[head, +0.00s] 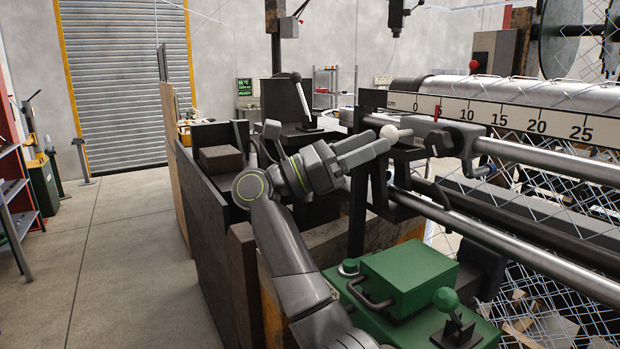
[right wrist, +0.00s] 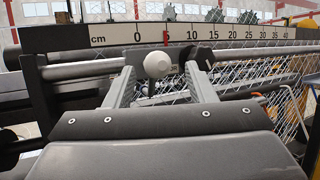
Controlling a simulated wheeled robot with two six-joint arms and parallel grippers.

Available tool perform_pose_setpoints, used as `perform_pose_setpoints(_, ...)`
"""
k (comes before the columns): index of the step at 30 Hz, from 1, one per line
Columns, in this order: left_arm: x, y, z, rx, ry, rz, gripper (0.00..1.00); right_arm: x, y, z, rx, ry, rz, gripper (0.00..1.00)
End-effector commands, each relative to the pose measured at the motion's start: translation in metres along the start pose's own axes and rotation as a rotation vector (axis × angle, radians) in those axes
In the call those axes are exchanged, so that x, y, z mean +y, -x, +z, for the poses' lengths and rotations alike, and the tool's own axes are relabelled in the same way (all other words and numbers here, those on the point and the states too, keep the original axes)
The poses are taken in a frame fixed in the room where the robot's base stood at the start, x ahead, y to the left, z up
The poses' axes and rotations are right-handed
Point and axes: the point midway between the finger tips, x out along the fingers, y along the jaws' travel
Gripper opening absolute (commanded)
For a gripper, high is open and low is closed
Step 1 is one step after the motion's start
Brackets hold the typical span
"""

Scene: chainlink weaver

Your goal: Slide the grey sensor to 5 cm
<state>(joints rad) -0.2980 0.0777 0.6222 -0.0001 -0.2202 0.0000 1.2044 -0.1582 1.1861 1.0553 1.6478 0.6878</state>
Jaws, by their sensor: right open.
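The grey sensor (head: 458,137) is a block on the upper steel rail. A white ball knob (head: 388,132) sticks out of it towards me. Its red pointer (head: 437,113) stands at about the 5 mark on the white cm scale (head: 505,117); the right wrist view also shows the pointer (right wrist: 166,37) between 0 and 10, near 5. My right gripper (head: 381,141) is open, its tips at the knob. In the right wrist view the knob (right wrist: 157,64) sits between the two spread fingers, with a gap on each side. My left gripper is not in view.
Steel rails (head: 560,165) run to the right below the scale, with chainlink mesh (head: 540,295) in front and below. The floor (head: 120,240) at the left is clear.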

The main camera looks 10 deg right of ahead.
Motion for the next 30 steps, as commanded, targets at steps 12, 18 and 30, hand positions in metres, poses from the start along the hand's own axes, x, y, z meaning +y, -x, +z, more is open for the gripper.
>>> perform_pose_setpoints(12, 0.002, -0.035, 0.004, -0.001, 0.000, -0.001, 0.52, 0.000, 0.093, -0.002, -0.002, -0.001, 0.003, 0.50)
perform_pose_setpoints(18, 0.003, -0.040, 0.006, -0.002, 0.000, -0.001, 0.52, 0.000, 0.116, -0.001, -0.001, -0.001, 0.002, 0.50)
perform_pose_setpoints(30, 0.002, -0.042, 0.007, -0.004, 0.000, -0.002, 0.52, -0.001, 0.127, 0.000, 0.001, -0.001, 0.000, 0.50)
